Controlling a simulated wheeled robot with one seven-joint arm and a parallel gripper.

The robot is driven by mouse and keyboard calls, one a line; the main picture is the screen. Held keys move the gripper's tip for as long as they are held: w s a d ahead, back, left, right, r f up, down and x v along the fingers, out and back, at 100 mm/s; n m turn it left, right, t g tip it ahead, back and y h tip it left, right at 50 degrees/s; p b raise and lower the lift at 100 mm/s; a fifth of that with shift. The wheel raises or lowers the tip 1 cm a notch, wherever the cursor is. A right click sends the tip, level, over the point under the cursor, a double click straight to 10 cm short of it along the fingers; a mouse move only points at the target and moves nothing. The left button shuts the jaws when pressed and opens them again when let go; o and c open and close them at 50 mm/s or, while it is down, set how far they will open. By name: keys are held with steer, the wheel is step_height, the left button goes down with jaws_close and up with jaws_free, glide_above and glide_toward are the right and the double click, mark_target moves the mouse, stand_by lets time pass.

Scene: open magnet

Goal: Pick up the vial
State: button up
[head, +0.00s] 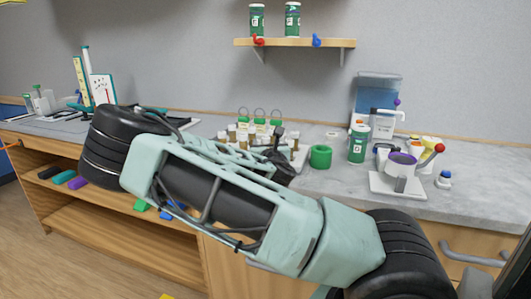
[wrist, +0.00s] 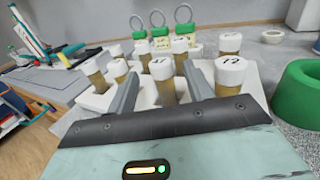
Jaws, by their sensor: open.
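Several amber vials with white, number-marked caps stand upright in a white rack (wrist: 258,82); one vial (wrist: 163,82) shows between the fingers of my gripper (wrist: 160,72) in the wrist view. The fingers are apart, one on each side of that vial, and I cannot tell if they touch it. Another vial (wrist: 229,78) stands just right of the right finger. In the head view the vials (head: 243,141) show behind my arm, and my gripper is mostly hidden at the rack. Which vial is meant is not clear.
Several green-capped containers with ring handles (wrist: 160,38) stand at the rack's back. A green ring-shaped object (head: 320,157) is right of the rack. A green-labelled jar (head: 358,143) and a white device with a purple-rimmed cup (head: 402,163) stand farther right on the grey counter (head: 325,185).

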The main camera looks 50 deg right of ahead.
steer(key=x, duration=0.2)
steer(key=b+x, duration=0.1)
steer(key=x, duration=0.2)
steer(key=shift+d+f, duration=0.1)
steer(key=shift+f, duration=0.15)
steer(key=c, duration=1.1)
